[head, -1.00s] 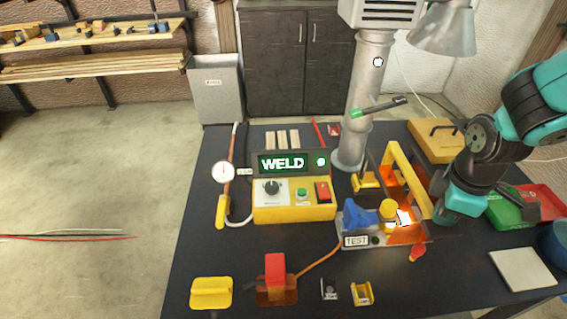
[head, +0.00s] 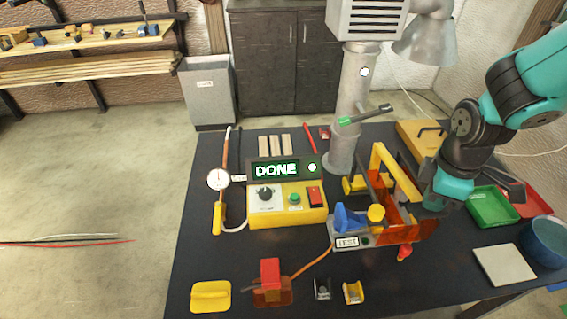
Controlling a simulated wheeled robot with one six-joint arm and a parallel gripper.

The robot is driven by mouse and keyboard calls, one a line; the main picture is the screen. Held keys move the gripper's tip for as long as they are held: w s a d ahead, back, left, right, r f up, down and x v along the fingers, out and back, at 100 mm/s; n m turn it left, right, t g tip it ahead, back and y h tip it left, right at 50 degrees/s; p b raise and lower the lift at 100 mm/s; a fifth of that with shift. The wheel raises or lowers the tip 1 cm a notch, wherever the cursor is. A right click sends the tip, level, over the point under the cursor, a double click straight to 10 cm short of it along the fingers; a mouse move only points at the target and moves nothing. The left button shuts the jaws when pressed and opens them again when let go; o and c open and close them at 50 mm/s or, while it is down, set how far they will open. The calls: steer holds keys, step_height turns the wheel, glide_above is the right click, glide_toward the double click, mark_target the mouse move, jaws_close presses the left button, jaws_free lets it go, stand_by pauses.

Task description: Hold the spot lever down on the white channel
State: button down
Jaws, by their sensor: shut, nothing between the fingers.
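The spot welder (head: 350,226) stands right of centre on the dark bench, with a blue clamp, a yellow knob and a TEST plate at its front. A yellow lever bar (head: 396,172) slopes down to the right above it. An orange shield (head: 412,231) covers the welder's right side. My gripper (head: 424,205) is shut and empty near the lever's lower right end; its fingertips are mostly hidden, and I cannot tell whether it touches the lever. I cannot make out the white channel at the welder. The control box display (head: 276,170) reads DONE.
The extraction column (head: 346,130) rises behind the welder. A green tray (head: 493,208), a blue bowl (head: 548,238) and a pale tile (head: 505,264) lie to the right.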

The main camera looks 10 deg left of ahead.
steer(key=shift+w+a+r+p, duration=0.1)
steer(key=shift+w+r+p, duration=0.2)
steer(key=shift+r+p, duration=0.7)
steer(key=shift+w+a+r+p, duration=0.1)
steer(key=shift+w+r+p, duration=0.2)
steer(key=shift+r+p, duration=0.7)
steer(key=shift+w+a+r+p, duration=0.1)
steer(key=shift+w+r+p, duration=0.35)
steer(key=shift+r, duration=0.9)
steer(key=shift+s, duration=0.15)
steer(key=s+a+r+m+y+b, duration=0.2)
steer(key=s+r+m+b, duration=0.1)
steer(key=s, duration=0.6)
steer(key=s+a+r+m+y+b, duration=0.2)
steer(key=s+r+m+b, duration=0.2)
steer(key=s, duration=0.6)
steer(key=shift+a+m+b, duration=0.15)
steer(key=shift+m+b, duration=0.65)
steer(key=shift+b, duration=0.3)
